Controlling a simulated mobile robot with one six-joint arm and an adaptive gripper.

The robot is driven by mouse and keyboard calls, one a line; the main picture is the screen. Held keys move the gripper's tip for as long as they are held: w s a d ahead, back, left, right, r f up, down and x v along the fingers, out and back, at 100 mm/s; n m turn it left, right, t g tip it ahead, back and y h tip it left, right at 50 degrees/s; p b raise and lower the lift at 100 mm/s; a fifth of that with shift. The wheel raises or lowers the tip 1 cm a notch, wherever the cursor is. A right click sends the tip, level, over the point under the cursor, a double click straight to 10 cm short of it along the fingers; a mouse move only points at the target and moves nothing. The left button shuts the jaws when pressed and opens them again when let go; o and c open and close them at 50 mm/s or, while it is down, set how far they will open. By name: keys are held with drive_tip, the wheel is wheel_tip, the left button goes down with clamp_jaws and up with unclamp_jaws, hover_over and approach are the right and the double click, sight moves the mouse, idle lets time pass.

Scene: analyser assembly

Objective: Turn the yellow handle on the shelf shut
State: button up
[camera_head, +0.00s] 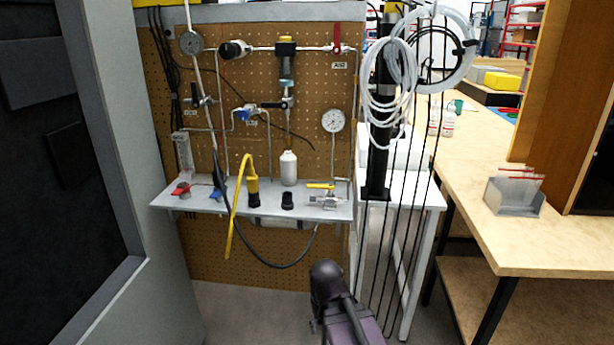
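The yellow handle (320,186) is a small lever on top of a silver valve (328,201). The valve sits at the right end of the grey shelf (262,207) on the pegboard. The handle lies roughly level and points left in the picture. Part of my dark arm shows at the bottom centre, below and in front of the shelf, apart from the valve. My gripper's fingers cannot be made out, so its state is not visible.
A yellow hose piece (240,195), a black cap (287,201), a white bottle (289,168) and red and blue handled valves stand on the shelf. A black hose loops below it. Cables and coiled tubing (390,85) hang to the right. A wooden bench (480,190) stands further right.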

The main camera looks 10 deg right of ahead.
drive_tip(key=shift+w+d, duration=0.25)
drive_tip(key=shift+d, duration=0.1)
drive_tip(key=shift+d+r, duration=0.1)
drive_tip(key=w+r+p, duration=0.2)
drive_tip(key=r+p, duration=1.9)
drive_tip(key=w+r+p, duration=0.2)
drive_tip(key=r+p, duration=1.9)
drive_tip(key=w+r+n+p, duration=0.6)
drive_tip(key=w+n, duration=0.6)
drive_tip(key=n, duration=0.2)
drive_tip(key=shift+w+d, duration=0.15)
drive_tip(key=shift+d, duration=0.05)
